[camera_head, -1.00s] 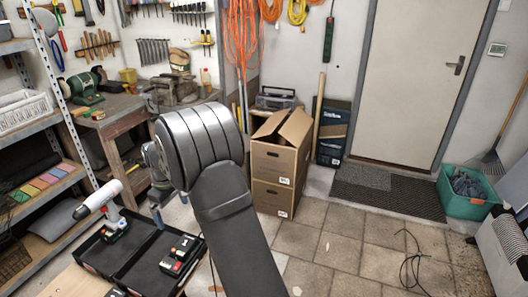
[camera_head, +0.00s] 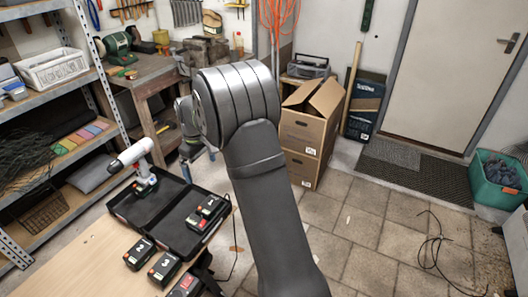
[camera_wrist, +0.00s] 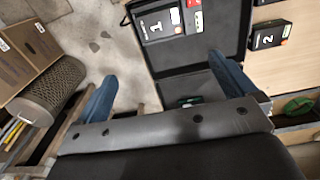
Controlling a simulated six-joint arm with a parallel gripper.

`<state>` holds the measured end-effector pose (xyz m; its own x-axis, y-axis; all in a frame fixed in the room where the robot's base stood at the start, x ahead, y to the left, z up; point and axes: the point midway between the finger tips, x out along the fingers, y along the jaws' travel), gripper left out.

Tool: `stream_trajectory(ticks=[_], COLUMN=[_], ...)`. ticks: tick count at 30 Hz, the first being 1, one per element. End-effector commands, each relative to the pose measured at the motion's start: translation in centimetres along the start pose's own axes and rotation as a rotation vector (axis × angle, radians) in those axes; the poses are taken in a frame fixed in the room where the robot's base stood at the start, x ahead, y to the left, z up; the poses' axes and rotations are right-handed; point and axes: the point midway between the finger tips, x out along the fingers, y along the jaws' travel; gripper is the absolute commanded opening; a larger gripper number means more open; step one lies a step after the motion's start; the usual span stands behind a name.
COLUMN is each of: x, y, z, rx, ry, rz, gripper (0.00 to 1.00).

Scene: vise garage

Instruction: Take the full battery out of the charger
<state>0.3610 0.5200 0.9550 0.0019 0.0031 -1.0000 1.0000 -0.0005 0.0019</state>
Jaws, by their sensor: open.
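My gripper (camera_wrist: 165,92) is open and empty, its blue fingers spread wide in the wrist view; in the head view its fingertips (camera_head: 190,150) show small beside my arm, beyond the black case (camera_head: 125,211). Black batteries numbered 2 (camera_head: 139,254) and 3 (camera_head: 165,268) stand on the table. Battery 1 (camera_wrist: 157,25) lies in the case, beside a red-marked part (camera_wrist: 195,17); the fingers are apart from both. A dark unit with a red mark (camera_head: 184,287) is cut off at the bottom edge, near a black cord; I cannot tell for sure whether it is the charger.
Cardboard boxes (camera_head: 308,135) stand on the floor behind my arm. A shelf (camera_head: 60,165) is at the left, a workbench (camera_head: 145,90) behind.

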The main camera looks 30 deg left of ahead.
Motion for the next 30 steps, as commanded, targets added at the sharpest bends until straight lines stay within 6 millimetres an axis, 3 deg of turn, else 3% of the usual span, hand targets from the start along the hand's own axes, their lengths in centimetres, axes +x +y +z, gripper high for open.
stream_trajectory(ticks=[5, 16, 30], x=[2.3, 10.2, 14.3], y=[-0.1, -0.2, -0.2], z=[0.2, 0.2, 0.5], rx=[0.000, 0.000, 0.000], ry=[-0.006, -0.007, -0.005], rz=[-0.004, -0.004, -0.003], gripper=[1.00, 1.00, 1.00])
